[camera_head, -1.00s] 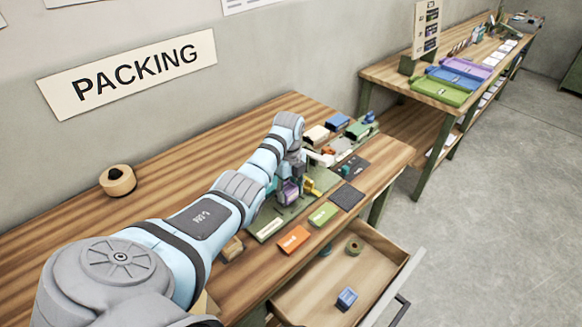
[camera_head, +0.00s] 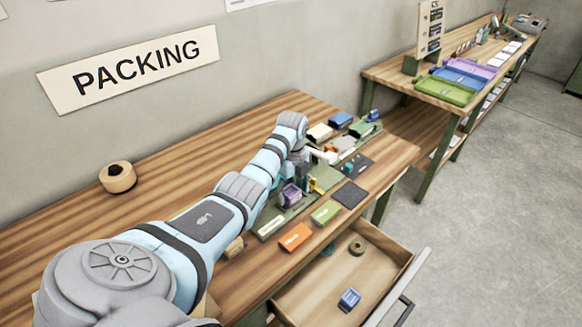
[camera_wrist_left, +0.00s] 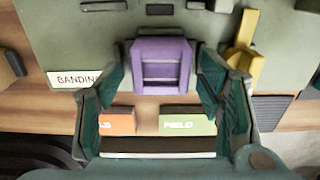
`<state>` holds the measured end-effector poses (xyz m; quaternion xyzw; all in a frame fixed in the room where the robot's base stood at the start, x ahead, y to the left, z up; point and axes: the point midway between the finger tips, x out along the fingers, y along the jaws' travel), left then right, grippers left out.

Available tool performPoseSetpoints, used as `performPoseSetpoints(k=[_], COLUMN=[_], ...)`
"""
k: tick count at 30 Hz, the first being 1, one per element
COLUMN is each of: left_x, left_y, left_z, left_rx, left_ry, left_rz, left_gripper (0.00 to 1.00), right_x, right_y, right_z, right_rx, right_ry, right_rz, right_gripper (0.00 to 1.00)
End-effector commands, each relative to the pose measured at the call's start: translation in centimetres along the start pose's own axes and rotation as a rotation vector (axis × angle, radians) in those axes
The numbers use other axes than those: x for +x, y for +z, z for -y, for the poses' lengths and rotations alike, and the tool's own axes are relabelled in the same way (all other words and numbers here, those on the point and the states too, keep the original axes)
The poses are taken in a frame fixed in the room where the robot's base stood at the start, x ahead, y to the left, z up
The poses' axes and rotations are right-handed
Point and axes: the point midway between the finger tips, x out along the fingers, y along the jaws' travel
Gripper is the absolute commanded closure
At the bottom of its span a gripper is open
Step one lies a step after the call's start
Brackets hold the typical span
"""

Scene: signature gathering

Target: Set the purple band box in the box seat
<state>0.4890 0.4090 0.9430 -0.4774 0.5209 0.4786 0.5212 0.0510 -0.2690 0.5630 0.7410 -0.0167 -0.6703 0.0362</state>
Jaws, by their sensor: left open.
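The purple band box (camera_head: 290,195) stands on the green banding board (camera_head: 268,222), near its front edge. In the left wrist view the purple box (camera_wrist_left: 163,65) stands upright, with a dark grey frame close around its sides, which looks like the box seat (camera_wrist_left: 129,62). My left gripper (camera_wrist_left: 163,98) is open; its teal fingers are apart, one to each side of the box's near end, with a gap to it. In the head view the arm partly hides the gripper and board. My right gripper is not in view.
A yellow upright part (camera_wrist_left: 243,45) stands on the board right of the box. Orange (camera_head: 295,237) and green (camera_head: 325,213) labelled cards and a dark pad (camera_head: 350,194) lie along the table's front. An open drawer (camera_head: 325,290) juts out below. A tape roll (camera_head: 117,177) sits at left.

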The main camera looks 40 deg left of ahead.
Motion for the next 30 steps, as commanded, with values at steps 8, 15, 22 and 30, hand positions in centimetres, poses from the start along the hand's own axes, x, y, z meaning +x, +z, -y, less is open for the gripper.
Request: performPoseSetpoints(k=[8, 15, 22, 30], left_x=[-7.7, -11.3, -11.2, -11.2], left_y=[0.1, 0.0, 0.1, 0.1], left_z=[0.1, 0.0, 0.1, 0.1], left_rx=[0.000, 0.000, 0.000, 0.000], left_ry=[-0.005, 0.000, 0.000, 0.000], left_rz=[0.002, 0.000, -0.001, -0.001], left_gripper=[0.39, 0.39, 0.39, 0.39], right_x=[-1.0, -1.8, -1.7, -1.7], right_y=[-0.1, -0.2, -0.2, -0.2], right_z=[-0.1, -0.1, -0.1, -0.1], right_rx=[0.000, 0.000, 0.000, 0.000], right_ry=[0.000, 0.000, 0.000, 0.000], right_rz=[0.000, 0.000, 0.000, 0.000], right_gripper=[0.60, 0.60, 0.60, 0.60])
